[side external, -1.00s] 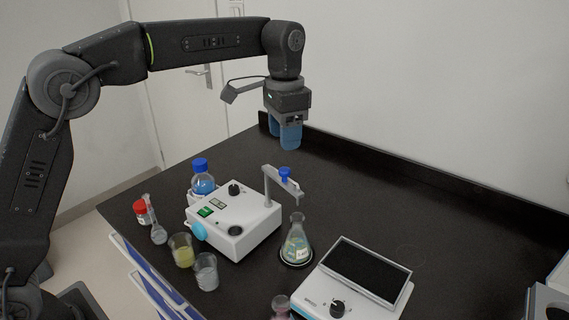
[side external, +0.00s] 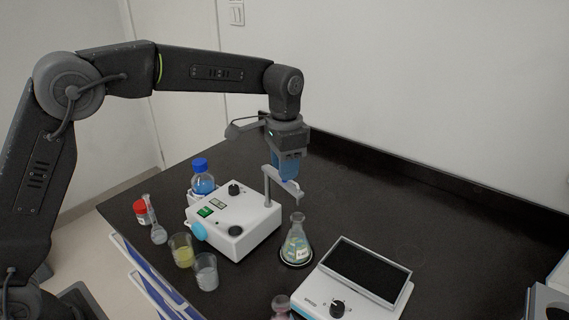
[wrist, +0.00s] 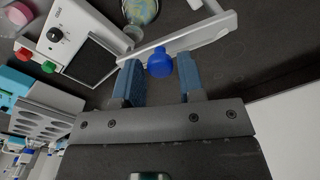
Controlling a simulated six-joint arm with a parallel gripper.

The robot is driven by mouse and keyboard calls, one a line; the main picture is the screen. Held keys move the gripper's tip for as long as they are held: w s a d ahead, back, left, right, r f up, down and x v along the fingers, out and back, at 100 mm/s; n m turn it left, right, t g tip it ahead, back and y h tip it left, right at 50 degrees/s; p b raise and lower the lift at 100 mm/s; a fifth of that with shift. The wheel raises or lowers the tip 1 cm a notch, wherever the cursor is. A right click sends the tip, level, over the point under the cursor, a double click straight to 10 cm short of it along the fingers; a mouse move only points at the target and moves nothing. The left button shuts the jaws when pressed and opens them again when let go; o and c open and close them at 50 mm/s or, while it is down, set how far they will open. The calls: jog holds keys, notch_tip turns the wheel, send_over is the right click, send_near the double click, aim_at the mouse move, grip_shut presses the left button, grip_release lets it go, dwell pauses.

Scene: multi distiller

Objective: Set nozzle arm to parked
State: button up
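The nozzle arm (side external: 287,187) is a pale grey bar on a thin post (side external: 267,186) at the right rear of the white distiller box (side external: 235,215). It points right and towards the front, its tip near the flask. In the wrist view the nozzle arm (wrist: 195,38) crosses above my fingers, with its blue knob (wrist: 159,63) between them. My gripper (wrist: 160,75) has its two blue fingers apart, with gaps beside the knob. In the side view my gripper (side external: 287,176) is just above the nozzle arm and hides the knob.
A conical flask (side external: 297,243) stands on a dark round base right of the distiller. A white device with a black panel (side external: 365,270) is at front right. A blue-capped bottle (side external: 202,181), beakers (side external: 182,252) and a red-capped jar (side external: 142,211) stand left. The bench's back right is clear.

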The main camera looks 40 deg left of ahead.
grip_shut()
jog(key=shift+s, duration=0.1)
dwell(0.3)
jog(key=s+a+m, duration=0.4)
jog(key=a+m, duration=0.2)
jog(key=m, duration=0.9)
jog(key=shift+s+a, duration=0.3)
jog(key=shift+s, duration=0.1)
jog(key=shift+r, duration=0.1)
jog(key=shift+o, duration=1.7)
grip_release()
notch_tip(320, 180, up, 14)
